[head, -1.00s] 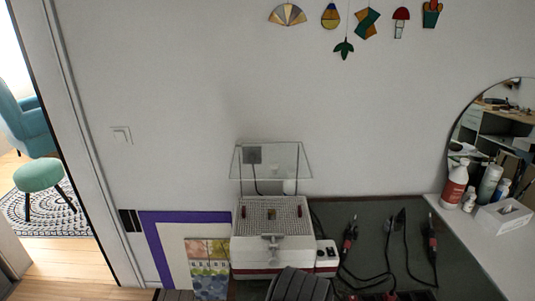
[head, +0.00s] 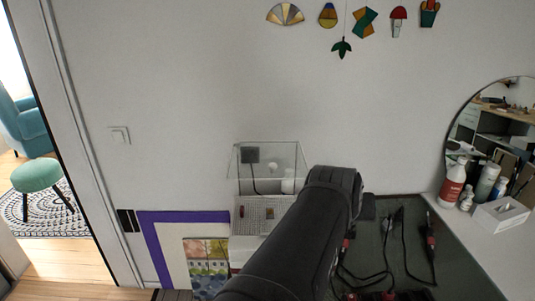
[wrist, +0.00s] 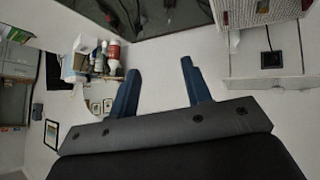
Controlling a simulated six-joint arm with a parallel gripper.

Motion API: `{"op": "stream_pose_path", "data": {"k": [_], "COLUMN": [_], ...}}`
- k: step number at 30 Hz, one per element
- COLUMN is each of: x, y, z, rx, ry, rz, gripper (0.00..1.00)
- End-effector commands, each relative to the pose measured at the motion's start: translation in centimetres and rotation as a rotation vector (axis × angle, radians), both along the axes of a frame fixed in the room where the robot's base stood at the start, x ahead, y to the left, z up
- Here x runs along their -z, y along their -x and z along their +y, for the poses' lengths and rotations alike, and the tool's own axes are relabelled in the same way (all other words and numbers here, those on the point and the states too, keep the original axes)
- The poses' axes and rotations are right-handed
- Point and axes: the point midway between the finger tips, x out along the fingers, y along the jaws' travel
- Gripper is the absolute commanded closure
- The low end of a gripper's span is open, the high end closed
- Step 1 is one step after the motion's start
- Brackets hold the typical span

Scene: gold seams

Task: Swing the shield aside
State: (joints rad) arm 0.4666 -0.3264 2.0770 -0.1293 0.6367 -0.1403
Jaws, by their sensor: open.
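The shield is a clear, thin-edged panel (head: 275,158) raised above the back of the white grinder (head: 238,228) in the head view. In the wrist view the shield (wrist: 285,66) shows at the right, with a dark wall socket seen through it. Part of the grinder (wrist: 258,10) shows at the top right there. My gripper (wrist: 160,66) has two blue fingers set apart with nothing between them. It is to the side of the shield and does not touch it. In the head view my dark arm hides the grinder's right part, and the fingers are not clearly visible.
A dark bench mat (head: 410,260) with cables and red-handled tools lies at right. Bottles (head: 455,182) and a tissue box (head: 500,214) stand on the white surface beyond. A purple-edged panel (head: 150,240) is left of the grinder. The wall close behind limits room.

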Motion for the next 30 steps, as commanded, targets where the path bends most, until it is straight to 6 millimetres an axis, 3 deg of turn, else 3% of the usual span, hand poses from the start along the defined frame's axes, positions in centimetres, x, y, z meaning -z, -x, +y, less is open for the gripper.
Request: {"op": "stream_pose_path", "data": {"k": [1, 5, 8, 14, 17, 21, 27, 30], "x": [-1.3, -4.3, -6.3, -8.7, -10.0, -12.4, -15.5, -16.5], "y": [-1.7, -5.2, -8.0, -11.9, -13.8, -15.9, -16.9, -16.8], "z": [-1.1, -3.3, -3.5, 0.7, 3.6, 9.0, 16.2, 18.4], "rx": [-0.015, -0.054, -0.067, 0.001, 0.058, 0.173, 0.356, 0.424], "ry": [0.035, 0.125, 0.137, -0.025, -0.111, -0.231, -0.335, -0.357], "rz": [-0.013, -0.042, -0.053, -0.016, 0.016, 0.073, 0.141, 0.160], "gripper": [0.56, 0.56, 0.56, 0.56, 0.56, 0.56, 0.56, 0.56]}}
